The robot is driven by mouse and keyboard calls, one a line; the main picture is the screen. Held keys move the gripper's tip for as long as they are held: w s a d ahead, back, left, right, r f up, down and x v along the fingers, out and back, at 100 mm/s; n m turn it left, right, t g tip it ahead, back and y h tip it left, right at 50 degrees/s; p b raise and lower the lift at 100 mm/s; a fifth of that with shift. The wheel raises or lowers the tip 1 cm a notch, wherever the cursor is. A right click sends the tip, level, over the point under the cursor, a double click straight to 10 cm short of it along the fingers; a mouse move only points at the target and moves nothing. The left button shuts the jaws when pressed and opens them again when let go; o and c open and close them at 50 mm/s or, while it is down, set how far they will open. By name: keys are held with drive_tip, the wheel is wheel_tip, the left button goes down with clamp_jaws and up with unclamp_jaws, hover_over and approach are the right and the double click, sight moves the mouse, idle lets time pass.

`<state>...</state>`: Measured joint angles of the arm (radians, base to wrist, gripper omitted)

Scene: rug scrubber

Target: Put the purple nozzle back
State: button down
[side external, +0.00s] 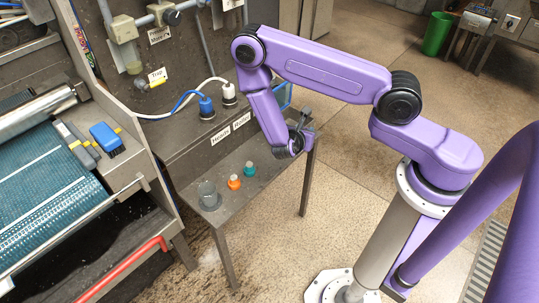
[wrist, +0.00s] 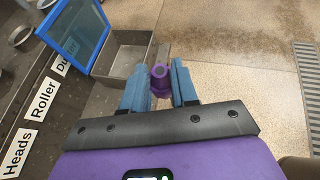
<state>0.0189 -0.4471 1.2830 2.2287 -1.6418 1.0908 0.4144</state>
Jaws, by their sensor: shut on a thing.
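The purple nozzle (wrist: 160,82) sits between the two blue fingers of my gripper (wrist: 159,72) in the wrist view. My gripper is shut on it and holds it with its round open end in sight. In the side view my gripper (side external: 299,141) is at the right end of the metal bench, and the nozzle cannot be made out there. An orange nozzle (side external: 234,182) and a teal nozzle (side external: 250,169) stand upright on the lower shelf (side external: 225,205). A grey cup-like piece (side external: 209,197) stands to their left.
A blue-framed panel (wrist: 75,36) and an open metal tray (wrist: 122,65) lie left of my gripper. Blue (side external: 206,107) and white (side external: 228,95) plugs stand on the bench behind the labels. A blue brush (side external: 106,138) rests on the machine at left. Open floor is at right.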

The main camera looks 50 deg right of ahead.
drive_tip(key=s+a+n+t+y, duration=0.3)
drive_tip(key=a+n+t, duration=0.2)
drive_tip(key=a, duration=0.2)
drive_tip(key=shift+w+d+f, duration=0.1)
drive_tip(key=shift+w+f, duration=1.6)
drive_tip(key=shift+w, duration=0.6)
drive_tip(key=shift+w+f, duration=1.65)
drive_tip(key=shift+w, duration=0.7)
drive_tip(key=shift+w+d+f, duration=0.1)
drive_tip(key=shift+w+f, duration=1.6)
drive_tip(key=shift+w, duration=0.6)
drive_tip(key=shift+f, duration=1.45)
drive_tip(key=shift+f, duration=0.15)
drive_tip(key=c, duration=0.9)
unclamp_jaws()
drive_tip(key=shift+o, duration=0.2)
